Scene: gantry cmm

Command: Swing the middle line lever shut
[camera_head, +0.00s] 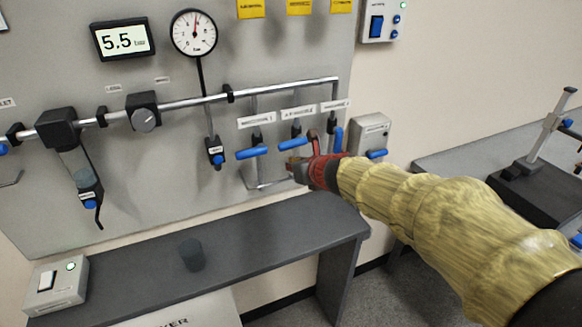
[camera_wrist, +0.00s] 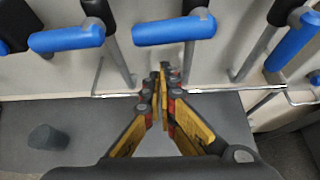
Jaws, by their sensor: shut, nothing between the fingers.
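The middle line lever (camera_head: 293,143) is a blue handle on the middle of three drop pipes. It also shows in the wrist view (camera_wrist: 174,31), lying sideways, crosswise to its pipe. My gripper (camera_head: 294,171) is just below it in the head view. In the wrist view my gripper (camera_wrist: 160,78) has its fingertips together, empty, below the lever and apart from it in the picture. The left line lever (camera_head: 251,153) also lies crosswise. The right line lever (camera_head: 338,139) stands about along its pipe. My gripper hides part of the middle and right drop pipes.
A grey panel carries the main pipe (camera_head: 275,88), a dial gauge (camera_head: 194,33) and a 5.5 display (camera_head: 124,40). A dark bench (camera_head: 270,232) stands below with a dark cylinder (camera_head: 192,254) on it. A grey box (camera_head: 371,130) is right of the levers.

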